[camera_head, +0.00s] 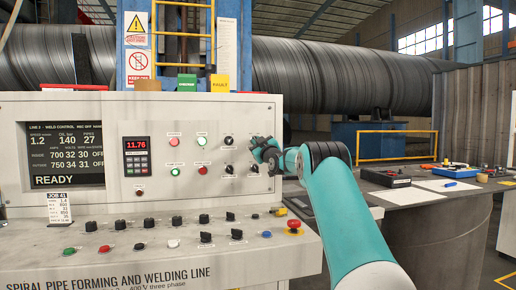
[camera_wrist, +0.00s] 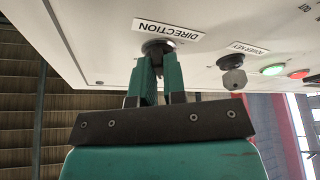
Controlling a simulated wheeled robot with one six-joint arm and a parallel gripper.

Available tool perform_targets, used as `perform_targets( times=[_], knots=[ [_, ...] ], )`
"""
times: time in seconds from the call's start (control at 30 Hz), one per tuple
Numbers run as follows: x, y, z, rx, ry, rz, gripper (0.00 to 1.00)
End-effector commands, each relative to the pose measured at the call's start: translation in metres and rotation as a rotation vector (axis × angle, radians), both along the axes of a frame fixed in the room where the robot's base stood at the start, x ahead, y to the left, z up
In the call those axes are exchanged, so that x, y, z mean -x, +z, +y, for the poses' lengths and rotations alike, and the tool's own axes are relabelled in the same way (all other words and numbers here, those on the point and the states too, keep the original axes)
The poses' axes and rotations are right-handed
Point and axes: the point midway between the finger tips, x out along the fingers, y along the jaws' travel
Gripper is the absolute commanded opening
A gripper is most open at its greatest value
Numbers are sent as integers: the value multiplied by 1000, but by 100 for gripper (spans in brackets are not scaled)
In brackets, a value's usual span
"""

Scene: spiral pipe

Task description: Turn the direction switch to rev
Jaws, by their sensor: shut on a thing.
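The direction switch (camera_wrist: 157,46) is a dark round knob on the white panel, under an upside-down DIRECTION label (camera_wrist: 168,30) in the wrist view. My gripper (camera_wrist: 160,66) has its two green fingers closed on the knob from either side. The fingers hide most of the knob, and I cannot tell which position it points to. In the head view my gripper (camera_head: 267,152) is at the right part of the upright control panel (camera_head: 95,205), where it covers the switch.
Beside the switch are a power key knob (camera_wrist: 233,78), a green button (camera_wrist: 272,69) and a red button (camera_wrist: 299,74). A sloped desk below carries several knobs and a red emergency button (camera_head: 294,224). A grey worktable (camera_head: 425,215) with tools stands at right.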

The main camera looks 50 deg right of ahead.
Motion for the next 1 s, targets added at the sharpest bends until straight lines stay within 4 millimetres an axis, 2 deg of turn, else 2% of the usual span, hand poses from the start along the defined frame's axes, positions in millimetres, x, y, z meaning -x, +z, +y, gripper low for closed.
perform_targets(
  times=[0.03,0.4,0.43,0.5,0.53,0.83,1.0],
  knots=[
    [1,5,-1,11,-4,-6,0],
    [1,6,-1,14,-6,-5,0],
    [1,7,-1,15,-5,-5,19],
    [1,7,-1,15,-5,-5,35],
    [1,6,-1,14,-6,-5,37],
    [1,2,1,8,-2,0,37],
    [13,-4,5,7,-1,1,37]
  ],
)
